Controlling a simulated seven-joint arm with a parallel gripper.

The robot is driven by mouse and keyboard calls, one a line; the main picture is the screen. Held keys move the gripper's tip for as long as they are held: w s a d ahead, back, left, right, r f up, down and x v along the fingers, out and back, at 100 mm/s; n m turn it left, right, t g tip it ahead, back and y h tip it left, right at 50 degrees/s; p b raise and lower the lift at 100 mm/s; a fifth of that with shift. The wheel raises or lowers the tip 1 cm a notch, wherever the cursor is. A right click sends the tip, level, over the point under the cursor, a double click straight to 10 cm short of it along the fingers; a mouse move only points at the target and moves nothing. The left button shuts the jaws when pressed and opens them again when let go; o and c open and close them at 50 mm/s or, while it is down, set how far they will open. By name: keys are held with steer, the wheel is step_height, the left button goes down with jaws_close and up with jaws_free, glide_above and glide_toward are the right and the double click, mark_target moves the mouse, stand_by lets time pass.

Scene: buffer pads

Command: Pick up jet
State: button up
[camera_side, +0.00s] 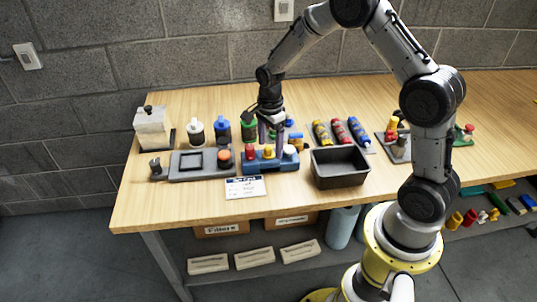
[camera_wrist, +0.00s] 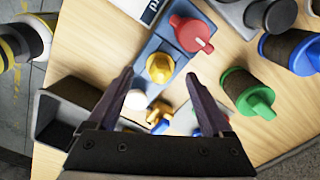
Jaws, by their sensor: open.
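A blue holder (camera_side: 257,168) stands near the front middle of the table, carrying a red piece, a brass-yellow piece and a white piece. The brass-yellow hex-topped piece (camera_wrist: 160,67) looks most like a jet, but no readable label confirms it. It sits upright in the holder between the red piece (camera_wrist: 192,34) and the white piece (camera_wrist: 136,99). My gripper (camera_wrist: 159,76) is open, pointing down. In the wrist view, the brass-yellow piece shows between the fingertips; in the side view my gripper (camera_side: 271,137) is just behind and above the holder. No contact is visible.
A dark empty bin (camera_side: 340,181) stands right of the holder and a grey tray (camera_side: 185,174) left. Behind are a green-capped bottle (camera_wrist: 246,92), a blue-capped bottle (camera_side: 222,130) and a white-capped bottle (camera_side: 196,133). A card (camera_side: 245,189) lies in front.

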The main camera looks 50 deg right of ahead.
steer(key=shift+f, duration=0.65)
jaws_close()
steer(key=shift+r, duration=0.1)
